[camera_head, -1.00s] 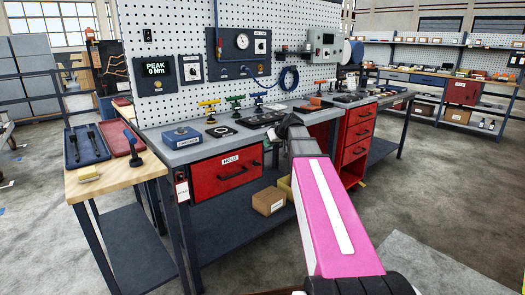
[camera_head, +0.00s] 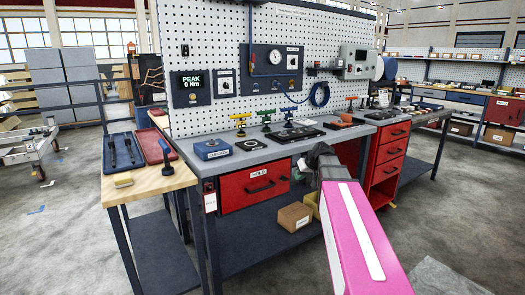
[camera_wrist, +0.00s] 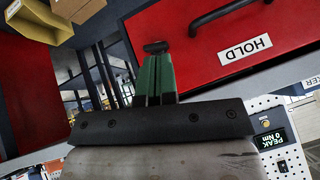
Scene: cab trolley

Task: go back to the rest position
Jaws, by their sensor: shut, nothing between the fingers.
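My gripper (camera_head: 302,166) is at the end of my pink and white arm, in front of the workbench and near its red drawer marked HOLD (camera_head: 238,193). In the wrist view my gripper's green fingers (camera_wrist: 156,50) are together, with nothing seen between them. The HOLD drawer (camera_wrist: 205,65) with its dark handle fills much of the space beyond them. In the head view my wrist partly hides the fingers.
The bench top (camera_head: 215,160) carries a blue box (camera_head: 212,149) and several coloured T-handles. A wooden side table (camera_head: 150,184) with blue and red trays stands at left. A cardboard box (camera_head: 294,216) sits on the lower shelf. Open floor (camera_head: 50,240) lies at left.

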